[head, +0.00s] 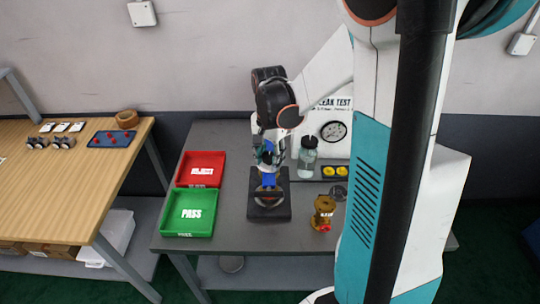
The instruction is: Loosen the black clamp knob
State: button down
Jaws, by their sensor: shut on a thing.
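My gripper (268,162) points down over the black fixture (281,212) on the grey bench. Its fingers are shut, apparently on the black clamp knob at the fixture. The knob itself is hidden behind the fingers and too small to make out. A blue part (269,180) shows just below the fingers. A ring-shaped part sits lower, on the dark base. A brass valve (322,212) with a red spot stands upright to the right of the fixture, apart from it.
A red tray (222,165) and a green PASS tray (213,211) lie left of the fixture. A glass jar (307,158), a dial gauge (334,131) and yellow buttons (335,171) are at the back right.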

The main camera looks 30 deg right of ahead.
jog(key=n, duration=0.5)
jog(key=shift+s+a+f, duration=0.1)
jog(key=shift+f, duration=0.25)
jog(key=n, duration=0.4)
jog(key=shift+n+b, duration=0.3)
jog(key=shift+n, duration=0.1)
jog(key=c, duration=1.9)
grip_release()
jog(key=n, duration=0.3)
jog(key=shift+w+r+n, duration=0.1)
jog(key=shift+w+n, duration=0.2)
jog(key=o, duration=0.8)
jog(key=shift+r, duration=0.1)
jog(key=shift+c, duration=0.3)
jog(key=shift+s, duration=0.15)
jog(key=m, duration=1.4)
jog(key=shift+b, duration=0.3)
